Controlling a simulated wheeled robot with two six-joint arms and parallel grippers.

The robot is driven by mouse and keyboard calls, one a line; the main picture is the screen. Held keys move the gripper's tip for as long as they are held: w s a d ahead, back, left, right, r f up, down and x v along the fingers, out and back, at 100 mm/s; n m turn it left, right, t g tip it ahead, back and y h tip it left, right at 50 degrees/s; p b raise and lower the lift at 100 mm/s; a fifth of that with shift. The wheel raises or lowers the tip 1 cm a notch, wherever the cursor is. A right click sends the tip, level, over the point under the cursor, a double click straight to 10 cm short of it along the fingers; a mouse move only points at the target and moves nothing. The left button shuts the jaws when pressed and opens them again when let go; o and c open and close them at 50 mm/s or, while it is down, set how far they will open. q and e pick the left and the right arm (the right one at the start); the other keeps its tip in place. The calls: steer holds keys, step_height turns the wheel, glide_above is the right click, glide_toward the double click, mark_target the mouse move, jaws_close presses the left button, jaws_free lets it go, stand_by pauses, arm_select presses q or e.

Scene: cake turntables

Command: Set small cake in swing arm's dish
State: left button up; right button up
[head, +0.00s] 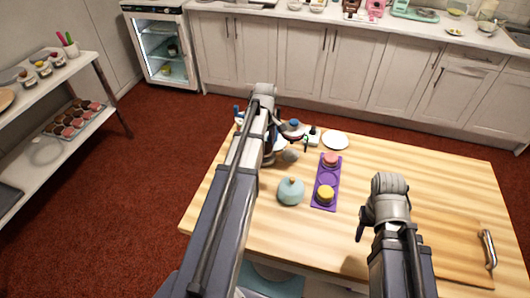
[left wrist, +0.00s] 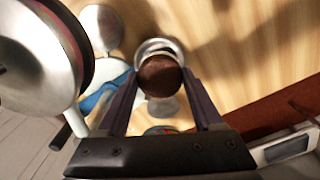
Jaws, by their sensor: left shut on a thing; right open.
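My left gripper (left wrist: 160,82) is shut on a small dark brown cake (left wrist: 160,76), seen between its fingertips in the left wrist view. A round silver dish (left wrist: 150,45) lies behind the cake in that view, partly covered by it; I cannot tell whether they touch. A large round metal disc (left wrist: 30,65) and a blue part (left wrist: 98,98) are left of the fingers. In the head view my left arm hides the held cake and much of the stand with its small dishes (head: 293,129). My right gripper (head: 364,226) is open and empty above the table's right half.
A purple tray (head: 316,204) on the wooden table (head: 440,180) holds a pink cake (head: 331,159) and a yellow cake (head: 325,195). A teal lidded pot (head: 290,191) stands left of it. A white plate (head: 336,140) lies behind. The table's right side is mostly clear.

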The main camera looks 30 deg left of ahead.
mark_target(265, 146)
arm_select(q)
steer(key=shift+f+b, duration=0.85)
steer(key=shift+f, duration=0.45)
arm_select(e)
steer(key=shift+f, duration=1.3)
arm_select(q)
steer(key=shift+f, duration=0.2)
arm_select(e)
steer(key=shift+f, duration=0.15)
arm_select(q)
steer(key=o, duration=1.3)
steer(key=shift+r, duration=0.2)
step_height(265, 146, up, 12)
steer(key=p, duration=1.2)
arm_select(e)
step_height(265, 146, up, 12)
steer(key=shift+r, duration=0.25)
